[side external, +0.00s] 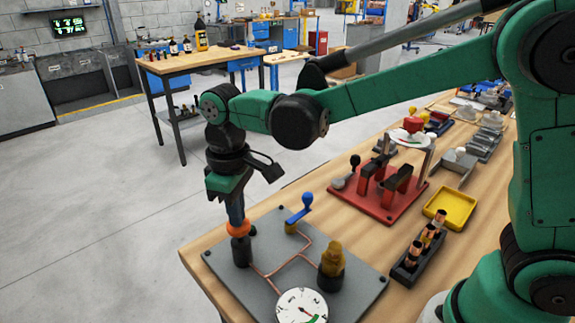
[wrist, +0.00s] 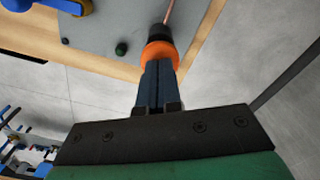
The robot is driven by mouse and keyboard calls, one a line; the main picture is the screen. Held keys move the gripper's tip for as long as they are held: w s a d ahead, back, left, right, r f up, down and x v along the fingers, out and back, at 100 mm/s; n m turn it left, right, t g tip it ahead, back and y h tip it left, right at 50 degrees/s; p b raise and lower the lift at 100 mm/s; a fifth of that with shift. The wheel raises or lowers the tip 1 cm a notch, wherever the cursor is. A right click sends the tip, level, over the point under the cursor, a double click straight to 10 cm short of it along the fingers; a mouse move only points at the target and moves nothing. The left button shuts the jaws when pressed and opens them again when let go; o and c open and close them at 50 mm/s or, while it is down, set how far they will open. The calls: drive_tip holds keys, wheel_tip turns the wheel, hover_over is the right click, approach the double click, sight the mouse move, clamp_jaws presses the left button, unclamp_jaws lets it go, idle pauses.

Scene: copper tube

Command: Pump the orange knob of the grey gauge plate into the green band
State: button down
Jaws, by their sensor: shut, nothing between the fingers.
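The grey gauge plate (side external: 352,275) lies at the near end of the wooden bench. Its orange knob (side external: 238,227) sits on a dark cylinder (side external: 241,252) at the plate's left corner. My gripper (side external: 237,217) points down with shut fingers right above the orange knob, with nothing between them. In the wrist view the fingertips (wrist: 157,66) meet the orange knob (wrist: 160,53); I cannot tell whether they press on it. The round white gauge (side external: 302,306) is cut off by the lower frame edge.
On the plate are a blue-handled valve (side external: 300,209) and a brass fitting (side external: 332,260) on a black base, joined by copper tubes. Behind stand a red fixture (side external: 376,200), a yellow tray (side external: 449,207) and a black rack of copper pieces (side external: 419,255).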

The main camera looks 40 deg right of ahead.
drive_tip(key=shift+r, duration=3.05)
drive_tip(key=s+d+f+m+t, duration=0.2)
drive_tip(key=s+d+m+t, duration=0.4)
drive_tip(key=d, duration=0.6)
drive_tip(key=shift+s+d+f+t, duration=0.3)
drive_tip(key=shift+s+t, duration=0.3)
drive_tip(key=shift+s, duration=0.3)
